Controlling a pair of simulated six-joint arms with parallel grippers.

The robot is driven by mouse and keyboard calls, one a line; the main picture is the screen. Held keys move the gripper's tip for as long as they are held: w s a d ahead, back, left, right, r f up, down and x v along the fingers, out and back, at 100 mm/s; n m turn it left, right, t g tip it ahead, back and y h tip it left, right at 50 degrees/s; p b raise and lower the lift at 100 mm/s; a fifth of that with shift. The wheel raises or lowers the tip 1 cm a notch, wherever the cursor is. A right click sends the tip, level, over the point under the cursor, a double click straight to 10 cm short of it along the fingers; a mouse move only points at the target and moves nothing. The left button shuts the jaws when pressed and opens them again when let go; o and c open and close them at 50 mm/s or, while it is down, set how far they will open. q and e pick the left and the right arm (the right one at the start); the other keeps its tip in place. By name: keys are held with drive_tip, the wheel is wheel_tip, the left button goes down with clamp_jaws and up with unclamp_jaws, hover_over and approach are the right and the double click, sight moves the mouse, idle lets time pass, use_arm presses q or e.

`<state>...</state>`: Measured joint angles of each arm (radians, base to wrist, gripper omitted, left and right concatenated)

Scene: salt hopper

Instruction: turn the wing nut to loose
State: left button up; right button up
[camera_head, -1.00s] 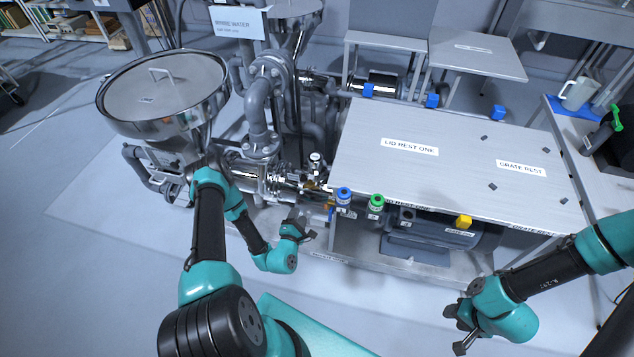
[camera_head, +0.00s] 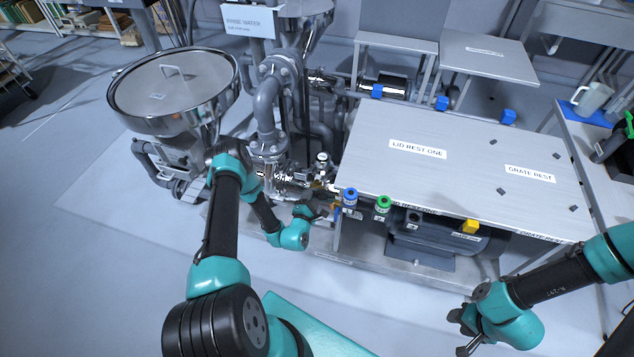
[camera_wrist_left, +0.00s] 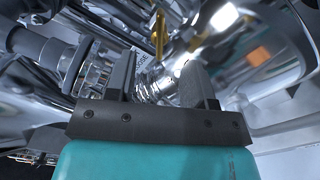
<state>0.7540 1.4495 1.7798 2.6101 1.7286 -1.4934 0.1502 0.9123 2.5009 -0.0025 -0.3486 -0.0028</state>
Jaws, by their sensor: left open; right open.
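A small brass-coloured piece (camera_wrist_left: 159,35), which looks like the wing nut, shows in the left wrist view beyond my fingertips, by shiny steel pipework. A partly readable label (camera_wrist_left: 141,56) sits just below it. In the head view the wing nut is too small to make out surely among the fittings. My left gripper (camera_head: 310,210) is open and empty, just in front of the pipework; its two fingers also show in the left wrist view (camera_wrist_left: 158,85), apart from the brass piece. My right gripper (camera_head: 466,328) is open and empty at the lower right, away from the pipework.
A round lidded hopper (camera_head: 174,92) stands at the left. A steel table (camera_head: 450,182) marked "LID REST ONE" and "GRATE REST" stands to the right. Blue (camera_head: 349,197) and green (camera_head: 383,204) knobs stick out at its front edge, near my left gripper. Floor in front is clear.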

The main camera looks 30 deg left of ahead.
sight(317, 181)
use_arm(q)
drive_tip(key=x, duration=0.9)
clamp_jaws()
